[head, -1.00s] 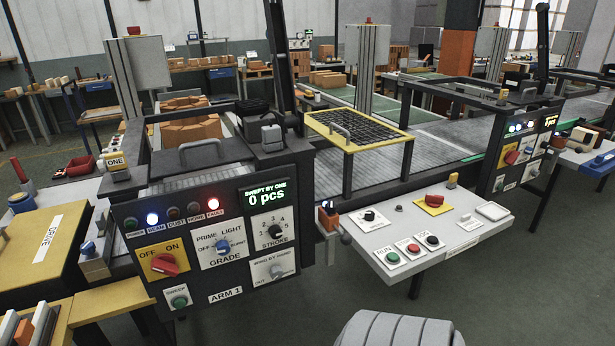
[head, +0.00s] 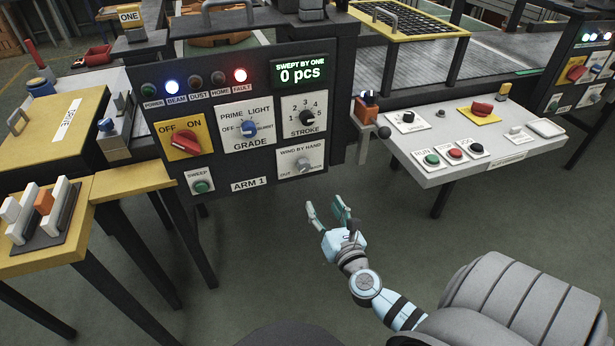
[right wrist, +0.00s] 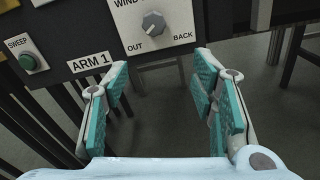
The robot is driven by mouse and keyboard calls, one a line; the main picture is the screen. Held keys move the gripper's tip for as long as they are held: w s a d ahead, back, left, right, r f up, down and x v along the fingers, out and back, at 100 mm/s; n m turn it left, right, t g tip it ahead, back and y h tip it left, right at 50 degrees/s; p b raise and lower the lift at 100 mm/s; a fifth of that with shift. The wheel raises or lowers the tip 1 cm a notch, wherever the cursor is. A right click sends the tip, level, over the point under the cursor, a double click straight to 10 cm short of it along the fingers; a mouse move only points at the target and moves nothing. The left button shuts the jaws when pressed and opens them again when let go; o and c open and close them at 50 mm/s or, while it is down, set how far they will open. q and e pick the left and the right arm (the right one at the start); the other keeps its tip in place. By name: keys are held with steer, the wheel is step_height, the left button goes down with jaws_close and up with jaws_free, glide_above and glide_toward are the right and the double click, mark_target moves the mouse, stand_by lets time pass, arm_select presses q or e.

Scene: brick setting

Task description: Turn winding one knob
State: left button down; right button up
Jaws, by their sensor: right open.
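The winding knob (head: 303,165) is a small grey knob on a white plate at the lower right of the dark ARM 1 panel (head: 222,165). In the right wrist view the knob (right wrist: 153,24) is at top centre, above the words OUT and BACK. Which word its pointer faces is not clear. My right gripper (head: 325,204) is open and empty, below and in front of the knob, apart from it. In the right wrist view its teal-padded fingers (right wrist: 162,85) stand wide apart, with the knob beyond the gap. My left gripper is not in view.
Near the knob are a green SWEEP button (head: 201,187), a STROKE dial (head: 307,117), a GRADE dial (head: 249,128) and a red switch (head: 185,142). A button shelf (head: 434,180) juts out at right. The floor below the panel is clear.

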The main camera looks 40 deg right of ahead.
mark_target(305, 168)
steer(key=shift+n, duration=0.4)
steer(key=x, duration=0.4)
steer(key=r+b+x, duration=0.1)
steer(key=x, duration=0.3)
steer(key=r+x, duration=0.1)
steer(key=x, duration=0.4)
steer(key=shift+w+a, duration=0.1)
steer(key=shift+a, duration=0.05)
steer(key=shift+w+b, duration=0.35)
steer(key=shift+w, duration=0.3)
steer(key=c, duration=1.1)
steer(key=shift+c, duration=0.2)
steer(key=shift+m, duration=0.3)
